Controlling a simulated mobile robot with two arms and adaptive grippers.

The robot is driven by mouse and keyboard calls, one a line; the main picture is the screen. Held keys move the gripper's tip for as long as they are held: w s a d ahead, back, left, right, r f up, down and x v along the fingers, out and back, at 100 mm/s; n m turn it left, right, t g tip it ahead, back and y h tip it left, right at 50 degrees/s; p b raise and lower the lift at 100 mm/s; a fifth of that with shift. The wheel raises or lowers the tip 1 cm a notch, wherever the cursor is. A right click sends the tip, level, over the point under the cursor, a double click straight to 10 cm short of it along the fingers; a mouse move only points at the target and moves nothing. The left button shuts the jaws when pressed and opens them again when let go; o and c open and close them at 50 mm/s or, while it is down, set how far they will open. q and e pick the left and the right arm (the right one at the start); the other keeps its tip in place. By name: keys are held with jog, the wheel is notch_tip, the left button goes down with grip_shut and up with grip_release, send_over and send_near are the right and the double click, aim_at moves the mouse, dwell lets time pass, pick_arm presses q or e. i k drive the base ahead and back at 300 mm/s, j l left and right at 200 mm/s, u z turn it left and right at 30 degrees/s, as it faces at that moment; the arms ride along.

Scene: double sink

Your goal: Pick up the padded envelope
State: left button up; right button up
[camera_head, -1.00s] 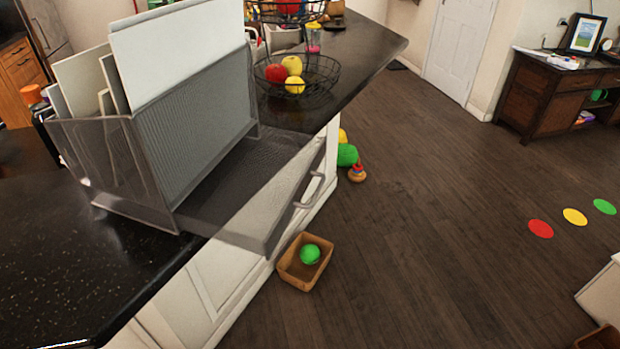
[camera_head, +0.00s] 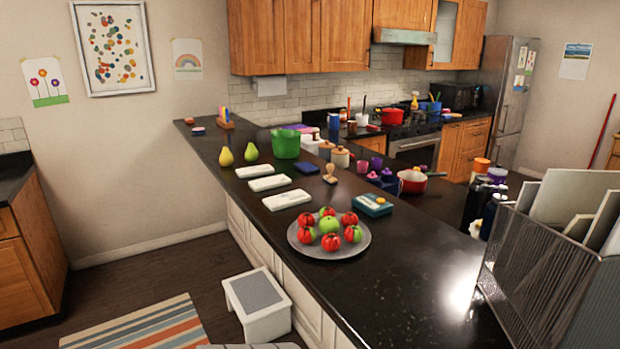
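I cannot tell for certain which thing is the padded envelope. Three flat white items lie in a row on the dark counter: the near one (camera_head: 281,200), the middle one (camera_head: 270,183) and the far one (camera_head: 254,171). They are too small to identify. A dark mesh file holder (camera_head: 520,262) stands on the counter at the right edge, cut off by the frame. Pale flat sheets or envelopes (camera_head: 566,192) stand upright in it. Neither of my grippers is in view.
A round tray (camera_head: 353,251) of red and green fruit sits on the counter (camera_head: 420,270). A white step stool (camera_head: 257,304) and striped rug (camera_head: 140,328) are on the floor.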

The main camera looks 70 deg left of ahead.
aim_at(247, 172)
jog(key=u, duration=2.7)
jog(key=j, duration=0.1)
jog(key=i+z, duration=0.05)
